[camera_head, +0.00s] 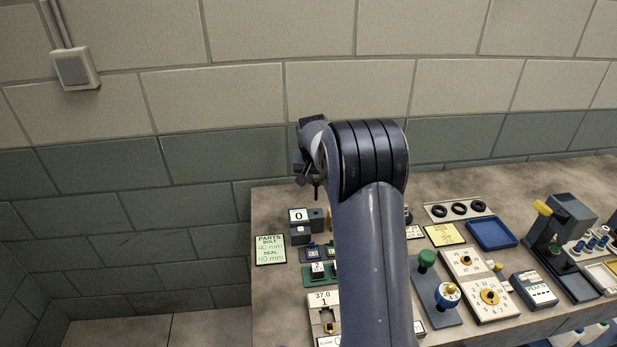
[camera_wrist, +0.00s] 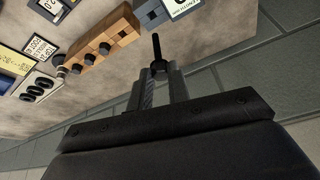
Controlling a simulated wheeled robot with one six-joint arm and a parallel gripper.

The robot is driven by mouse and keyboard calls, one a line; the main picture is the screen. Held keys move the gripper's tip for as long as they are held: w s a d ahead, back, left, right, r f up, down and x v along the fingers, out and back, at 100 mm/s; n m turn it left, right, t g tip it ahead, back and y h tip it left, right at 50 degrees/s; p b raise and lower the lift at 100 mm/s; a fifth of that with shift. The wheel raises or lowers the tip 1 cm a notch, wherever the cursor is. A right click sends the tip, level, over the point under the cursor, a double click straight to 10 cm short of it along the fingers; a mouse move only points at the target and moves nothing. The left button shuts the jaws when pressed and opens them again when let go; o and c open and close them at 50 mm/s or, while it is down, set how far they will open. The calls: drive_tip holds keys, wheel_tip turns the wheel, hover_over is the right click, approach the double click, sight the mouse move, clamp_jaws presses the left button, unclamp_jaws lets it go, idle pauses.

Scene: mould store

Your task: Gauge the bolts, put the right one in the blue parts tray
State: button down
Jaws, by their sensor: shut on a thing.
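My gripper (camera_wrist: 160,75) is shut on a dark bolt (camera_wrist: 157,50), which sticks out past the fingertips in the wrist view. In the head view my gripper (camera_head: 311,170) is raised above the table's back left, with the bolt (camera_head: 316,191) pointing down. The blue parts tray (camera_head: 492,233) lies at the back right and looks empty. A wooden block (camera_wrist: 122,24) holds several dark bolts in the wrist view; my arm mostly hides it in the head view. A dark gauge device (camera_head: 301,231) with a "0" display stands below my gripper.
A sign (camera_head: 270,250) reads bolt 40 mm, seal 40 mm. A device showing 37.0 (camera_head: 322,301), dial panels (camera_head: 490,297) and a dark press-like machine (camera_head: 562,232) crowd the table.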

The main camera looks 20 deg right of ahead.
sight(316, 191)
drive_tip(key=shift+f+b, duration=1.5)
drive_tip(key=shift+f, duration=0.95)
drive_tip(key=shift+f+b, duration=2.5)
drive_tip(key=shift+f, duration=0.8)
idle(0.3)
drive_tip(key=c, duration=0.9)
unclamp_jaws()
drive_tip(key=shift+o, duration=0.2)
drive_tip(key=shift+r, duration=0.1)
drive_tip(key=shift+r+p, duration=2.45)
drive_tip(key=shift+r, duration=1.3)
